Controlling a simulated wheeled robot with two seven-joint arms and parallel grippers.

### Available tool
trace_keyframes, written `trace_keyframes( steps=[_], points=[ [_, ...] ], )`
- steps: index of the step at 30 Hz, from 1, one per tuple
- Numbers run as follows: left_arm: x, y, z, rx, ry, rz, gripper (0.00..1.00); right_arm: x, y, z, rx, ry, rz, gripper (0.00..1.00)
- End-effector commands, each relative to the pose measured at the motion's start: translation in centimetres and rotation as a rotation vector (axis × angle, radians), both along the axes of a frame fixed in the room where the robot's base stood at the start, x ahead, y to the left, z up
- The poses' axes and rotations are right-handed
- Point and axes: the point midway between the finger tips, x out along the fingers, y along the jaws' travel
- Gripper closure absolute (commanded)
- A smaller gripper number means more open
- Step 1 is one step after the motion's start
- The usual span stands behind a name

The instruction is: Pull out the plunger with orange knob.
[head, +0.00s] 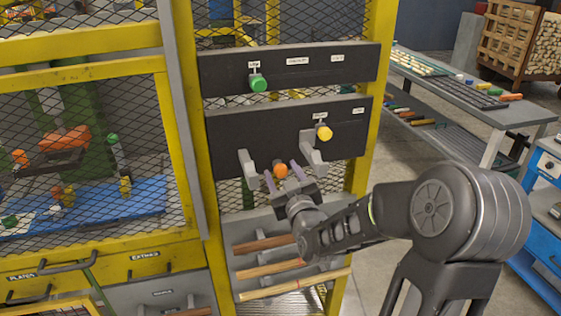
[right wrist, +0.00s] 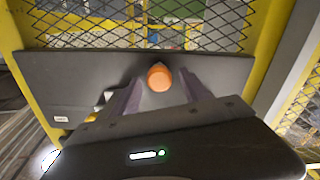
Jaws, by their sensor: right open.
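The orange knob (head: 281,171) of the plunger sits at the lower part of the dark lower panel (head: 226,133). In the right wrist view the round orange knob (right wrist: 159,77) faces the camera against the panel. My right gripper (head: 283,176) is open, with one purple-grey finger on each side of the knob. The fingers also show on both sides of it in the right wrist view (right wrist: 161,92). I cannot tell whether they touch it. The plunger's shaft is not clearly visible. My left gripper is not in view.
A yellow knob (head: 323,133) is on the same panel, and a green knob (head: 258,84) is on the upper panel (head: 222,72). Light grey brackets (head: 247,163) (head: 311,149) flank the orange knob. Wooden strips (head: 268,269) lie below. A workbench (head: 480,100) stands at right.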

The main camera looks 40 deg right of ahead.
Motion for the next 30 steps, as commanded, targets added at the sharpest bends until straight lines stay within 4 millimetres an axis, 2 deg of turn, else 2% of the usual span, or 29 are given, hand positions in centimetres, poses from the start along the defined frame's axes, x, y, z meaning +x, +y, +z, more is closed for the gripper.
trace_keyframes(
  steps=[6,14,30],
  points=[
    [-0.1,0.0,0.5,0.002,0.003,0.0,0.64,1.7,-0.6,0.0,0.001,-0.001,-0.001,0.47],
    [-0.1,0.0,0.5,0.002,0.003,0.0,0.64,1.8,-0.7,0.0,0.001,-0.001,-0.001,0.47],
    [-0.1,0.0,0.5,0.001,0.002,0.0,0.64,1.8,-0.6,0.0,0.0,-0.001,0.0,0.89]
  ],
)
